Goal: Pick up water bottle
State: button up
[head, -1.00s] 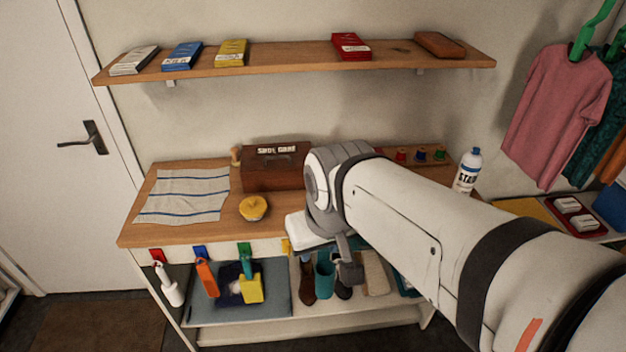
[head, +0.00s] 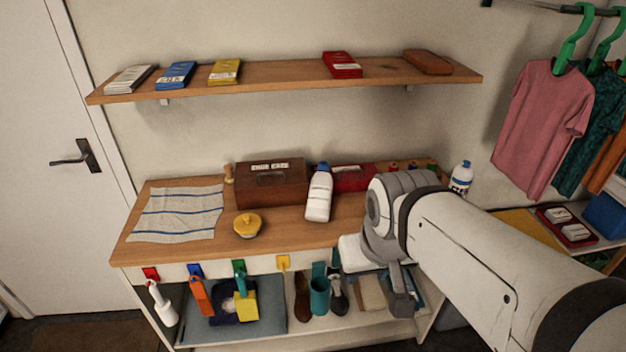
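A white bottle with a blue cap (head: 318,195) stands on the wooden counter, in front of the shoe care box. No label on it is legible. A second white bottle with a blue cap (head: 461,178) stands further right behind my arm, its lower part partly hidden. In the earlier frame its label shows letters like "STAIN". Nothing else in view looks like a water bottle. My gripper (head: 402,298) hangs at the counter's front edge, right of and below the central bottle and apart from it. Its fingers are not clear enough to show whether they are open.
The wooden counter (head: 285,225) holds a striped cloth (head: 178,213), a yellow-lidded tin (head: 247,224), a brown box (head: 270,186) and a red box (head: 353,178). A wall shelf (head: 285,76) with small packets hangs above. Brushes hang along the counter front. Shirts hang at right.

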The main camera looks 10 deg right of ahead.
aim_at(320, 193)
jog(key=u, duration=0.05)
jog(key=i, duration=1)
jog(key=z, duration=0.05)
